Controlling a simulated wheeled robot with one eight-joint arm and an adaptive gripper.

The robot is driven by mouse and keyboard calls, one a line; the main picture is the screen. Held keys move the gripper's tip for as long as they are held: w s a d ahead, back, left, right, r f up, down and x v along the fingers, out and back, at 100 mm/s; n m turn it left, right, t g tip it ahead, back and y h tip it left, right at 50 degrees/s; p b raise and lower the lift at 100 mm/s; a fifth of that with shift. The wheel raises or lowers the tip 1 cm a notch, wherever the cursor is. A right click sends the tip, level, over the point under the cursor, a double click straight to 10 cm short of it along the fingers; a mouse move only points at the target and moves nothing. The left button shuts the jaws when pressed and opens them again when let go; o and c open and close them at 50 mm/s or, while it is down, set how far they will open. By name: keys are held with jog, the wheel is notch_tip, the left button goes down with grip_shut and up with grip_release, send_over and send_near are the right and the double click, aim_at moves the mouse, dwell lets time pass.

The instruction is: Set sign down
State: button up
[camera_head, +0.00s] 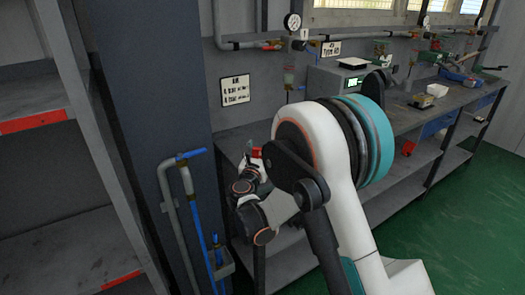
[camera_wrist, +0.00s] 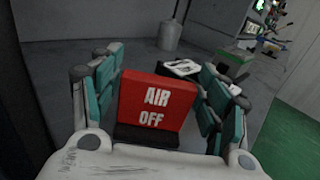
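The red sign (camera_wrist: 157,100) reads "AIR OFF" in white letters and has a dark base at its lower edge. In the wrist view it sits between the two teal-padded fingers of my gripper (camera_wrist: 161,92). The fingers lie close against its left and right edges, and the gripper appears shut on it. In the head view only a small red part of the sign (camera_head: 256,152) shows beside my gripper (camera_head: 248,160), at the left end of the bench. My arm hides most of that spot, so contact between sign and bench cannot be told.
The long grey workbench (camera_head: 408,118) runs along the wall, with a grey device (camera_head: 338,80) on it. A blue-handled pipe (camera_head: 190,155) and a dark column (camera_head: 160,70) stand close to my gripper's left.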

jog(key=shift+r, duration=0.1)
dwell(0.3)
jog(key=shift+s+a, duration=0.1)
jog(key=shift+s, duration=0.3)
jog(key=s+p, duration=0.1)
jog(key=s, duration=0.2)
jog(key=s+a+p, duration=0.1)
jog(key=s, duration=0.3)
jog(key=s+a+p, duration=0.1)
jog(key=s, duration=0.3)
jog(key=shift+p, duration=0.35)
dwell(0.5)
